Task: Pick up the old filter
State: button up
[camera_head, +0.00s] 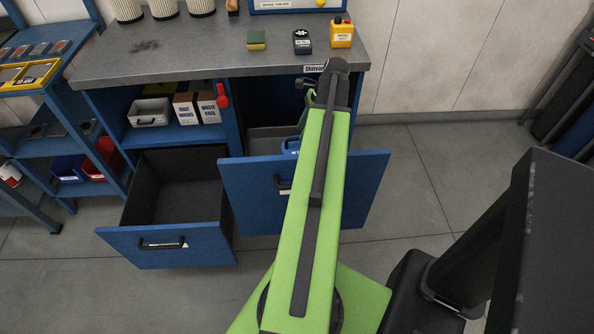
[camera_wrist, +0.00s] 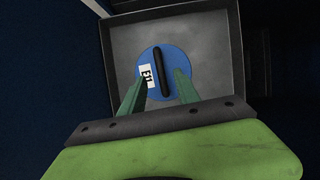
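A round blue object with a black bar handle and a white label (camera_wrist: 176,60) lies in the open drawer (camera_wrist: 221,52) in the wrist view. In the head view a bit of its blue edge (camera_head: 290,146) shows beside my arm. My gripper's two green fingers (camera_wrist: 158,90) are apart, over the near part of the blue object, with the handle's line between them. I see no clear contact. Several pale ribbed cylinders like filters (camera_head: 163,7) stand on the bench at the back left. Nothing visible marks any of these as the old filter.
The grey bench (camera_head: 215,52) holds a sponge (camera_head: 257,40), a dark meter (camera_head: 302,41) and a yellow container (camera_head: 341,33). A second open drawer (camera_head: 165,245) at the left looks empty. A blue shelf rack (camera_head: 45,92) stands farther left.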

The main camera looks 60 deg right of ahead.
jog(key=b+x, duration=0.5)
jog(key=shift+d+f, duration=0.1)
jog(key=shift+f, duration=0.1)
jog(key=shift+r, duration=0.15)
jog(key=shift+c, duration=0.2)
grip_shut()
dwell(0.8)
